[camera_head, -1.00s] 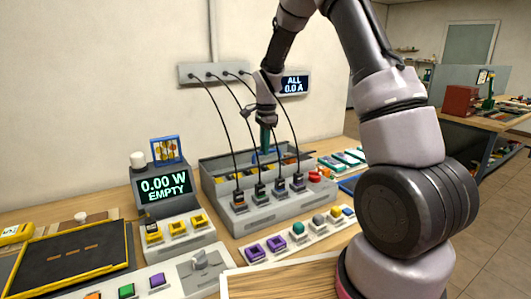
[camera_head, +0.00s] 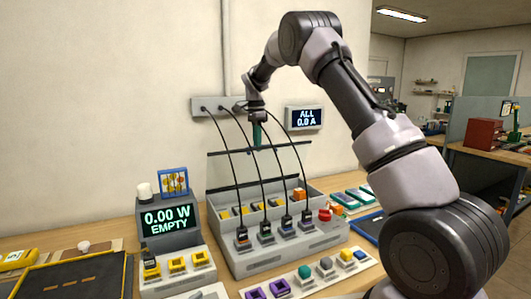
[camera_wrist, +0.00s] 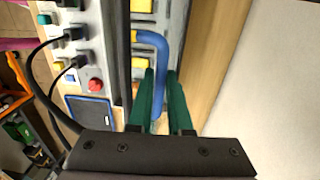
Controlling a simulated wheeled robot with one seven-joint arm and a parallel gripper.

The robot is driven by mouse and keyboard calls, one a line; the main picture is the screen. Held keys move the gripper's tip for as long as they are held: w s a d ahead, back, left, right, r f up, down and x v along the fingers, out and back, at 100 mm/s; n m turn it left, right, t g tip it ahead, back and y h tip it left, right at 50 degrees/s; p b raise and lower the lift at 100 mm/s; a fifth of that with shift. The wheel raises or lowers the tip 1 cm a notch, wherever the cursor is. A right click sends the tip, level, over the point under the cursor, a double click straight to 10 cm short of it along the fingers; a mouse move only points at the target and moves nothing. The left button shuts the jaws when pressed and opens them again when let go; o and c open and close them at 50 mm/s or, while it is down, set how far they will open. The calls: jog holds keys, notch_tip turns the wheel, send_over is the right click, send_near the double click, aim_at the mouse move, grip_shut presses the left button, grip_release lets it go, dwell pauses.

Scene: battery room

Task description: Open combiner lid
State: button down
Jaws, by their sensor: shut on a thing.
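The combiner (camera_head: 290,243) is a grey box on the bench, with several black cables plugged in along its front. Its lid (camera_head: 220,153) appears as a see-through panel with dark edge bars, standing raised above the back of the box. Yellow and orange parts show inside the open box. My gripper (camera_head: 257,140), with green fingers, is at the lid's upper edge. The fingertips' exact contact is partly hidden.
The cables hang from a wall strip (camera_head: 200,105) in front of the lid, close to my gripper. A display reading "0.00 W EMPTY" (camera_head: 168,220) stands left. A strip of coloured buttons (camera_head: 310,275) lies in front. A wall display (camera_head: 304,118) is right of my gripper.

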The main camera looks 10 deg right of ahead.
jog(key=w+a+f, duration=0.1)
jog(key=w+a, duration=0.2)
jog(key=w, duration=0.6)
jog(key=shift+w, duration=0.25)
dwell(0.4)
jog(key=c, duration=0.8)
grip_release()
jog(key=shift+r, duration=0.1)
jog(key=shift+c, duration=0.2)
